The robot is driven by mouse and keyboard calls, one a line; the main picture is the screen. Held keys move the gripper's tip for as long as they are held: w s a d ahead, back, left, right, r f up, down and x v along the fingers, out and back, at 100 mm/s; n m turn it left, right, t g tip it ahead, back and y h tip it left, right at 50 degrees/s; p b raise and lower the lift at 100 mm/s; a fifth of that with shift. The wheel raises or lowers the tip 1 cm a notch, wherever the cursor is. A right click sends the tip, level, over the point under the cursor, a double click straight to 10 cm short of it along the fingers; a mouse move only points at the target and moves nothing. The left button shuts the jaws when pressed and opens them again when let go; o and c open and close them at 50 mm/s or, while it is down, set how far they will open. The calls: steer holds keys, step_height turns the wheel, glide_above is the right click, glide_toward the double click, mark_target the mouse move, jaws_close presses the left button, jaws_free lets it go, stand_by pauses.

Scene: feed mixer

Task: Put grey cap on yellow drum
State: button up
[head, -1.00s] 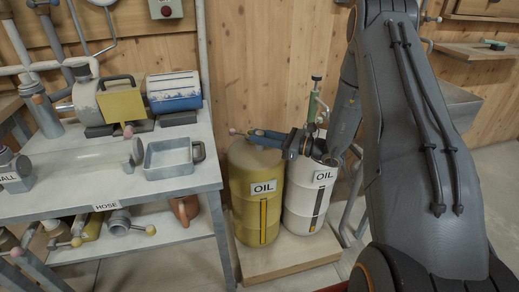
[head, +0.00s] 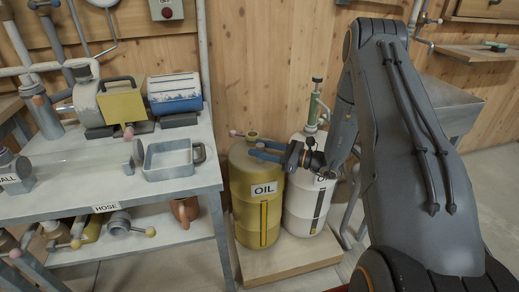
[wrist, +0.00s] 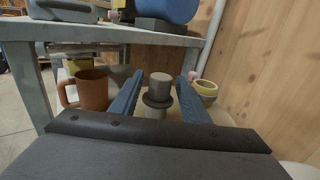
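The yellow drum (head: 243,205), labelled OIL, stands upright on a low wooden platform. Its yellow-rimmed neck (head: 252,135) shows at the back of its top, and also in the wrist view (wrist: 206,88). The grey cap (wrist: 160,84), a short cylinder with a dark flange, stands upright between my fingers on a pale base that seems to be on the drum top. My fingers hide it in the head view. My gripper (head: 254,150) is over the drum top; in the wrist view (wrist: 160,74) its blue fingers are apart, with a narrow gap on each side of the cap.
A white OIL drum (head: 304,200) with a green hand pump (head: 313,103) stands right of the yellow drum, under my wrist. A grey workbench (head: 110,190) with a tray (head: 170,165) is to the left. A brown mug (wrist: 93,88) is on its lower shelf.

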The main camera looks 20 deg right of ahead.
steer(key=shift+r, duration=0.25)
steer(key=v, duration=1.2)
steer(key=s+a+r+n+g+h, duration=0.1)
steer(key=s+a+r+n+g, duration=0.35)
steer(key=s+a+g, duration=0.2)
steer(key=s+a+r+n+g+h, duration=0.1)
steer(key=s+a+r+n+g, duration=0.4)
steer(key=a, duration=0.3)
steer(key=s+d+r+n+h, duration=0.1)
steer(key=s+r+n+h, duration=0.1)
steer(key=s+n+h, duration=0.4)
steer(key=s+d+r+n+h, duration=0.2)
steer(key=s+n+h, duration=0.4)
steer(key=s+n, duration=0.3)
steer(key=shift+s+r+n+t, duration=0.3)
steer(key=shift+s+n+t, duration=0.05)
steer(key=shift+s+t, duration=0.15)
steer(key=shift+r, duration=0.1)
